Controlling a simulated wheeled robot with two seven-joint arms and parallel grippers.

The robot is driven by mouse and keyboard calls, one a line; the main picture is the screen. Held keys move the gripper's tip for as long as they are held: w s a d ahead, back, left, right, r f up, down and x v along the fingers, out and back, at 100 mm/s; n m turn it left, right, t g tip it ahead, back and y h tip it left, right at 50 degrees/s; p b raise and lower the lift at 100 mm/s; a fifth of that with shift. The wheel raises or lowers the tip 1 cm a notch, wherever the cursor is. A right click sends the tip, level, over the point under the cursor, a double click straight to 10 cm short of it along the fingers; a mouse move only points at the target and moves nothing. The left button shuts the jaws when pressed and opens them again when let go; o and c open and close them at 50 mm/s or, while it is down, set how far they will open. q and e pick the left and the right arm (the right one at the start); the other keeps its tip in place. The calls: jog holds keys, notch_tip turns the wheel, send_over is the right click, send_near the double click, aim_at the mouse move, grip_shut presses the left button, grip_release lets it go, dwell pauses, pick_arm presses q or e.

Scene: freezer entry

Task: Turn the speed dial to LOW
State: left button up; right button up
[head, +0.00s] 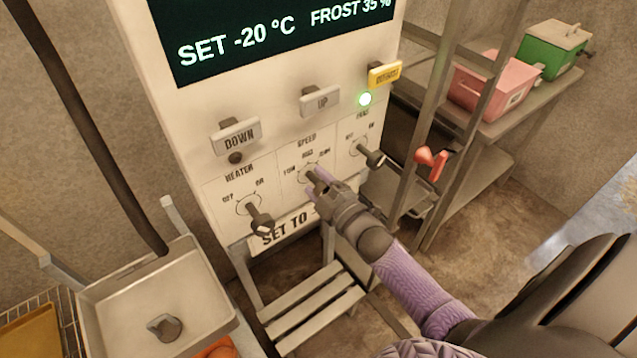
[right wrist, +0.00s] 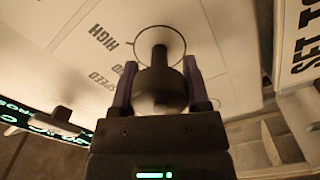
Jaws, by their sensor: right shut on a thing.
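The speed dial (head: 311,176) is on the white control panel (head: 185,100), under the word SPEED, between the heater switch (head: 260,218) and another switch (head: 370,154). My right gripper (head: 318,185) is at the dial and partly covers it in the head view. In the right wrist view, the dark dial knob (right wrist: 160,75) sits between the two fingers of my right gripper (right wrist: 160,88), which are shut on it. HIGH shows beside the dial's ring there. The dial's pointer direction is hidden, and the LOW mark is hard to read. My left gripper is not in view.
The DOWN button (head: 236,136), UP button (head: 320,101) and yellow button (head: 385,75) stick out above the dials. A green light (head: 365,99) is lit. A metal tray (head: 150,300) stands at lower left. Shelves with a pink box (head: 492,84) and green box (head: 553,48) stand right.

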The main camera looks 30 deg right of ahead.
jog(key=o, duration=1.3)
jog(key=s, duration=1)
jog(key=shift+d+p, duration=0.35)
jog(key=shift+d, duration=0.05)
